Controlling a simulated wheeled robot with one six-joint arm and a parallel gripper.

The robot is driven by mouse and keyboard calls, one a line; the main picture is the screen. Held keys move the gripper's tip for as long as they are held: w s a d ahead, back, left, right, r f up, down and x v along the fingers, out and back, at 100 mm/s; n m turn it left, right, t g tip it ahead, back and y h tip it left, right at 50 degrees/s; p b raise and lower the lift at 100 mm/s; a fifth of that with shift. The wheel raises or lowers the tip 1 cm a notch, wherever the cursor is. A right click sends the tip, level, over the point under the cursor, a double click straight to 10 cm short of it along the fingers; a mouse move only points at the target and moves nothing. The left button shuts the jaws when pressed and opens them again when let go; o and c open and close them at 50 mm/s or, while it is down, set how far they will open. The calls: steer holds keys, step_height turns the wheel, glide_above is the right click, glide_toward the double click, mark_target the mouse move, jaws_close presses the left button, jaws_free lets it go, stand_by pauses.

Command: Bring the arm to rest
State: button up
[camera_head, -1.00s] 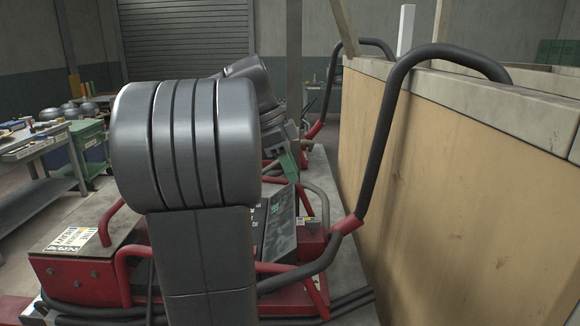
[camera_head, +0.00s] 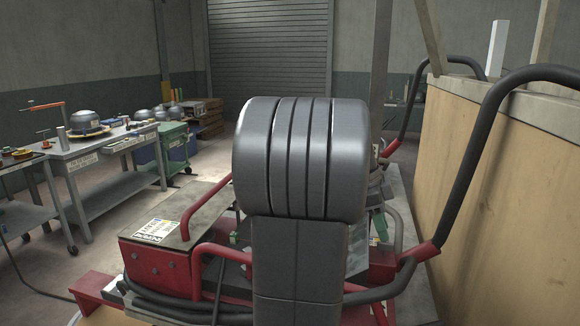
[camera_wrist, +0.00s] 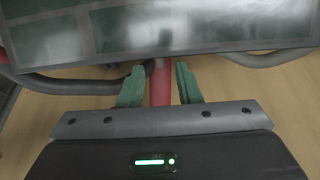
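My arm's big grey joint (camera_head: 300,160) stands upright in the middle of the head view, above my red base. It hides most of the rest of my arm, and my gripper cannot be made out clearly there. In the wrist view my gripper (camera_wrist: 160,84) shows two green fingers spread apart, with nothing held between them. A red tube, which looks like part of my own frame, lies beyond the gap between the fingers. A dark glossy panel lies past the fingertips, across the top of that view.
A tan panelled wall with a pale ledge (camera_head: 545,110) stands close on the right. On the left is a grey workbench (camera_head: 105,142) with a metal dome (camera_head: 86,120) on a yellow ring. A green cart (camera_head: 174,140) stands behind it. Open floor lies between bench and base.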

mark_target(387, 243)
steer(key=x, duration=0.4)
steer(key=shift+r, duration=0.15)
